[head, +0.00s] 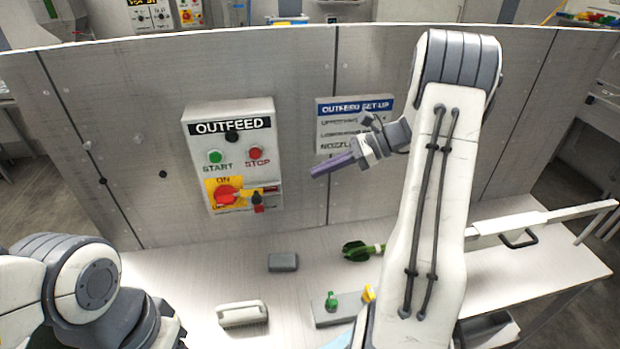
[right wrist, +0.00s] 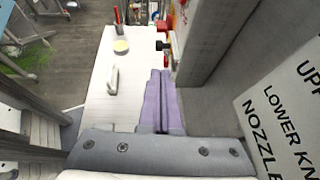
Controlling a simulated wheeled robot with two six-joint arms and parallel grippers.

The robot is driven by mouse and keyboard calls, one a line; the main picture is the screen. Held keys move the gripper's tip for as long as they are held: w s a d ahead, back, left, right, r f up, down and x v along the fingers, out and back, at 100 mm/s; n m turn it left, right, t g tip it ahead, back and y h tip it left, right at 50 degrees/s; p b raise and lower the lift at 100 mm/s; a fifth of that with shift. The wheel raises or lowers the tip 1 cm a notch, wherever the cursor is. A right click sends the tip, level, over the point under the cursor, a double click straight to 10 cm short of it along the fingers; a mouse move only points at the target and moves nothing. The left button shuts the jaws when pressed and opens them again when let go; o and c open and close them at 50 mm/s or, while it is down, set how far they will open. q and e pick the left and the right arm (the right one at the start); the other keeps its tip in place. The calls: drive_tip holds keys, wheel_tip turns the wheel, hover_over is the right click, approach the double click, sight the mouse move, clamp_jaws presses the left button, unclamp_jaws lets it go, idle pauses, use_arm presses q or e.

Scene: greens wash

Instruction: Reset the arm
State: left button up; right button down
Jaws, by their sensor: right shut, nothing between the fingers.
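My right arm rises on the right of the head view and bends back toward the upright metal panel. My right gripper (head: 318,171) has purple fingers and points left, between the OUTFEED control box (head: 230,155) and the set-up sign (head: 352,122). In the right wrist view its purple fingers (right wrist: 162,84) lie together, shut and empty. My left arm shows at the lower left of the head view, but its gripper is out of the picture.
The box carries a green start button (head: 215,157), a red stop button (head: 255,153) and a red rotary switch (head: 227,194). On the bench (head: 200,262) lie a grey block (head: 283,262), a pale handle (head: 242,315) and a green item (head: 356,251).

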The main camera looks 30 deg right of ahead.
idle(0.5)
drive_tip(key=s+a+f+n+g+h+b, duration=0.1)
drive_tip(key=s+a+n+g, duration=0.25)
drive_tip(key=a, duration=0.35)
drive_tip(key=s+a+f+n+g+h+b, duration=0.1)
drive_tip(key=s+a+n+g+h, duration=0.1)
drive_tip(key=a+n, duration=0.4)
drive_tip(key=s+a+f+n+g+h+b, duration=0.1)
drive_tip(key=s+a+n+g, duration=0.15)
drive_tip(key=a, duration=0.55)
drive_tip(key=s+a+f+n+t+h+b, duration=0.1)
drive_tip(key=s+a+f+n+h, duration=0.1)
drive_tip(key=s+n, duration=0.6)
drive_tip(key=s+a+f+n+t+h+b, duration=0.1)
drive_tip(key=s+a+n+h, duration=0.3)
drive_tip(key=s+n, duration=0.5)
drive_tip(key=shift+a+f+n+b, duration=0.55)
drive_tip(key=shift+f+n+b, duration=0.2)
drive_tip(key=shift+f+n, duration=0.05)
